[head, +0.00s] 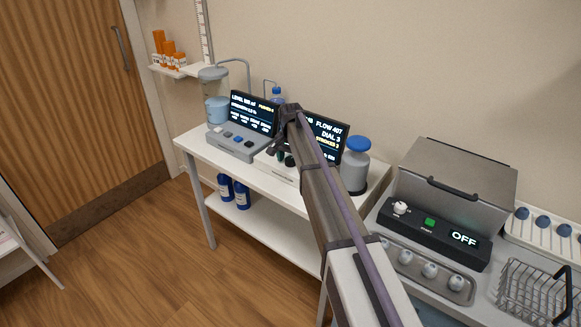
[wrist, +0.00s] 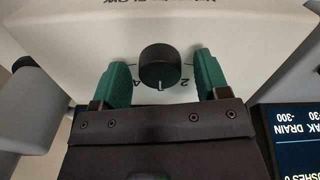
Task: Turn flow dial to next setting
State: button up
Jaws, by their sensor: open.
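The flow dial (wrist: 160,68) is a round black knob with a pale pointer line, on a white panel in the wrist view. Its pointer aims toward the bottom of that picture, between the marks 4 and 2. My gripper (wrist: 161,75) is open, with one green finger on each side of the dial and a visible gap on both sides. In the head view my gripper (head: 284,158) is at the white device, and my arm hides most of that device and the dial. The screen (head: 326,135) above it reads FLOW 407 and DIAL 3.
A grey console (head: 238,142) with another screen stands left of my gripper. A grey bottle with a blue cap (head: 357,146) stands close on the right. A lidded box (head: 455,180) and a wire basket (head: 535,295) are farther right. Blue bottles (head: 242,195) stand on the lower shelf.

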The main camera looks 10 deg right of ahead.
jog(key=shift+r, duration=0.15)
jog(key=c, duration=0.9)
jog(key=shift+n, duration=0.3)
jog(key=n, duration=0.3)
jog(key=shift+n, duration=2)
